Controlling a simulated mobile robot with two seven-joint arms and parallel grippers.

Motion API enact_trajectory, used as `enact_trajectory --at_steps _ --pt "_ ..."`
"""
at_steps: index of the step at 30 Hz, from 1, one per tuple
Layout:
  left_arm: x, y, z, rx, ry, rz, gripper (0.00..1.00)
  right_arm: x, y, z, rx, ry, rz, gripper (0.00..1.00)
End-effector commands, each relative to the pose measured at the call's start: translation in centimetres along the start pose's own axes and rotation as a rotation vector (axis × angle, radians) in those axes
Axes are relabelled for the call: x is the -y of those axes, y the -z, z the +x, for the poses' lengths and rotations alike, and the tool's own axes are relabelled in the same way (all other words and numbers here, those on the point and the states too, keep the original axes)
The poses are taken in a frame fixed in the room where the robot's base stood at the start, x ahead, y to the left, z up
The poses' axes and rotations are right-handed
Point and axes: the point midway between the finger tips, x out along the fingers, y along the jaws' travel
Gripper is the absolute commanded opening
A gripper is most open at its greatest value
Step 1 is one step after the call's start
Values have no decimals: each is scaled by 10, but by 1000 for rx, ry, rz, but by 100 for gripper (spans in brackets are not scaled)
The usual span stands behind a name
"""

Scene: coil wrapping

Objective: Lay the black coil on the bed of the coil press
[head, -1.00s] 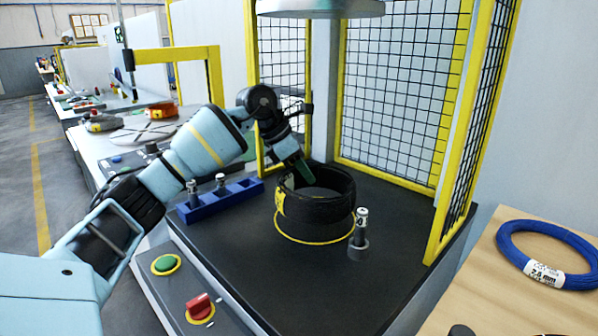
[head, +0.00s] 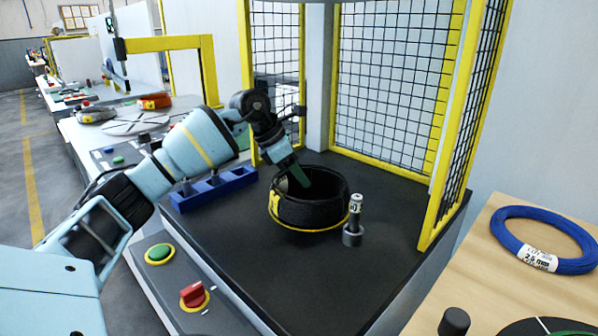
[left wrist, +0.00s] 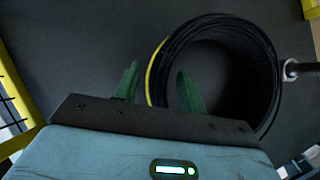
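The black coil (head: 325,212) lies flat on the dark bed (head: 390,265) of the coil press, inside the yellow ring marking (head: 322,231). It carries a yellow label at its left side. My left gripper (head: 298,178) is at the coil's far-left wall, pointing down. In the left wrist view the green fingers of my left gripper (left wrist: 157,75) stand apart. The coil's wall (left wrist: 271,72) shows there too, with one finger outside the near wall and one at its inner side. The left finger has a gap to the coil. My right gripper is not in view.
A metal post (head: 354,218) stands on the bed close to the coil's right. A blue holder (head: 213,190) is at the left. Yellow-framed mesh guards (head: 393,85) close the back and right. A blue coil (head: 543,240) lies on the wooden table.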

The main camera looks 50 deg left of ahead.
Motion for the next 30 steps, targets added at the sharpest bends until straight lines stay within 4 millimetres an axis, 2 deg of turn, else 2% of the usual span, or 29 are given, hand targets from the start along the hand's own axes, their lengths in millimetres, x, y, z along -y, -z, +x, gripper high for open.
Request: enact_trajectory --at_steps 6,10,24,30 --pt "0 0 -2 1 0 0 41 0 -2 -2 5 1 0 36" --pt "0 0 -13 1 -2 0 41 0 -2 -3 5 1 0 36" --pt "0 -1 -100 3 -3 0 41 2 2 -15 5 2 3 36" --pt "0 -1 -118 2 0 0 41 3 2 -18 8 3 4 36"
